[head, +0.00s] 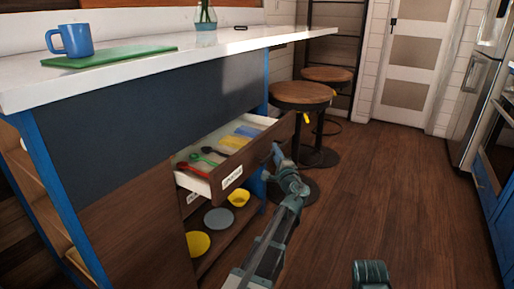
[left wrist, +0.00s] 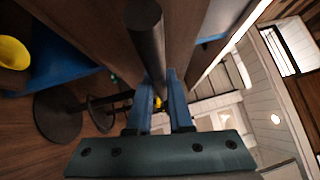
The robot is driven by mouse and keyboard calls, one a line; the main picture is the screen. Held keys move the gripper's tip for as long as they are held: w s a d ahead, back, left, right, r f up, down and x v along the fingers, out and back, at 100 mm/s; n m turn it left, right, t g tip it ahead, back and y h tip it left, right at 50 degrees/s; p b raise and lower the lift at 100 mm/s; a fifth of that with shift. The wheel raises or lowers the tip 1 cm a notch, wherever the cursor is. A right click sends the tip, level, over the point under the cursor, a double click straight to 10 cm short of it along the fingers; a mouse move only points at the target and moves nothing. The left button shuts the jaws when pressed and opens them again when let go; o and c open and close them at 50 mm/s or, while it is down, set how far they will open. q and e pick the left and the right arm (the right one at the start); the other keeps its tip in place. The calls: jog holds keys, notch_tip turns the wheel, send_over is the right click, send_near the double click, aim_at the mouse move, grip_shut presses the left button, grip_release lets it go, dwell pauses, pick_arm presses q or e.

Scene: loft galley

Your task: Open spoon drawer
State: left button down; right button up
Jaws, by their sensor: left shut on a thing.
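My left gripper (head: 277,154) is at the drawer's wooden front. In the left wrist view its blue fingers (left wrist: 166,106) are shut on the dark bar handle (left wrist: 146,38). The handle is mostly hidden by the gripper in the head view. My right gripper is not in view.
Below the drawer, an open shelf holds a yellow bowl (head: 239,196), a grey plate (head: 219,219) and a yellow plate (head: 197,243). Round stools (head: 301,94) stand behind the drawer. A blue mug (head: 72,40) and green board (head: 108,56) are on the counter. The floor at right is clear.

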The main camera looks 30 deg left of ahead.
pick_arm(q)
jog(key=s+d, duration=0.1)
jog(key=d, duration=1.9)
jog(key=shift+s+d, duration=0.15)
jog(key=shift+s, duration=0.15)
jog(key=c, duration=0.8)
grip_release()
jog(key=shift+c, duration=0.2)
